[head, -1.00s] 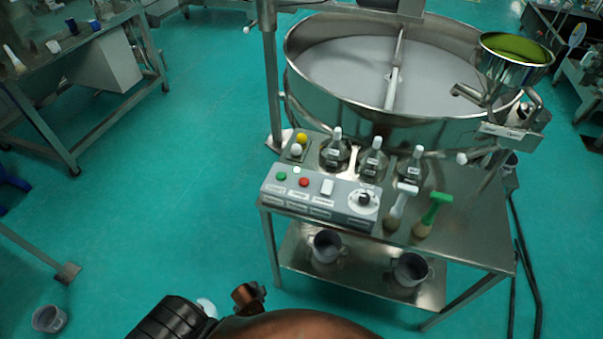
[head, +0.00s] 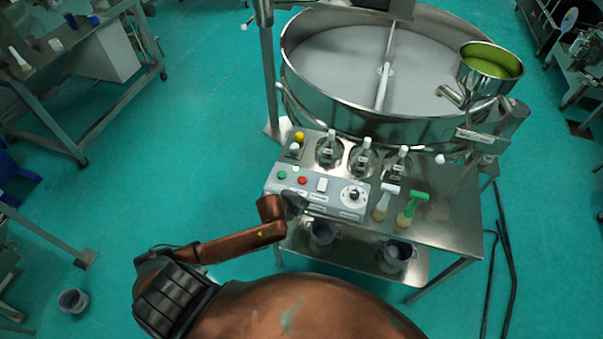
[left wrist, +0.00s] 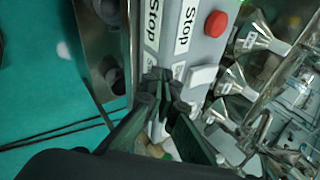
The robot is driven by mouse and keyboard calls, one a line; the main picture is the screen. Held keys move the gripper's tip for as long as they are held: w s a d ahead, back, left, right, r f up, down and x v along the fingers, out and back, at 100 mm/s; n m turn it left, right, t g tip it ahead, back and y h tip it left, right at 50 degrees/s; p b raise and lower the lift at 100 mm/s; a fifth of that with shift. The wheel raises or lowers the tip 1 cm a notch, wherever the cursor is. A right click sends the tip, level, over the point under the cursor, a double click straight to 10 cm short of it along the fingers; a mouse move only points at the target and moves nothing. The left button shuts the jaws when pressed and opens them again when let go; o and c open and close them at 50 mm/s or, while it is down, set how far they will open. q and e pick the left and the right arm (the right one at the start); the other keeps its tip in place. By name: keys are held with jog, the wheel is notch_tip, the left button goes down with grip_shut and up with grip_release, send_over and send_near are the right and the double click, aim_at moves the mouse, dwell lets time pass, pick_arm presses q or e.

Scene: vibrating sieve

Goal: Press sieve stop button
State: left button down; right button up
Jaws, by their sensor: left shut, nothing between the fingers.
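The sieve's control box (head: 340,212) is a grey box on the front edge of the steel table. Its red button (head: 302,180) sits right of a green button (head: 281,174). In the left wrist view the red button (left wrist: 215,23) is uncovered, beside labels reading "Stop" (left wrist: 186,27). My left gripper (head: 296,202) is shut and empty, near the box's front edge, just below the red button in the head view. In the left wrist view its fingertips (left wrist: 163,82) are over the labelled face, apart from the red button. I cannot tell whether they touch the box. My right gripper is out of view.
The round sieve (head: 330,65) stands behind the box. A white rocker switch (head: 321,185) and a knob (head: 353,196) share the panel. White and green brushes (head: 414,205) lie to the right.

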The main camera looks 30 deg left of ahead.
pick_arm(q)
jog(key=w+a+r+m, duration=0.1)
jog(key=w+r+m, duration=0.2)
jog(key=w+a+r+m, duration=0.1)
jog(key=w+r, duration=0.1)
jog(key=shift+a+m+t+p, duration=0.3)
jog(key=shift+m, duration=0.1)
jog(key=w+a+r+m+p, duration=0.1)
jog(key=w+a+r+m, duration=0.3)
jog(key=r+m, duration=0.1)
jog(key=shift+w+a+r+t, duration=0.25)
jog(key=shift+a+r+t, duration=0.1)
jog(key=shift+r, duration=0.25)
jog(key=b, duration=0.8)
send_over(301, 180)
notch_tip(301, 180, down, 8)
jog(key=shift+f, duration=0.4)
jog(key=shift+f, duration=0.15)
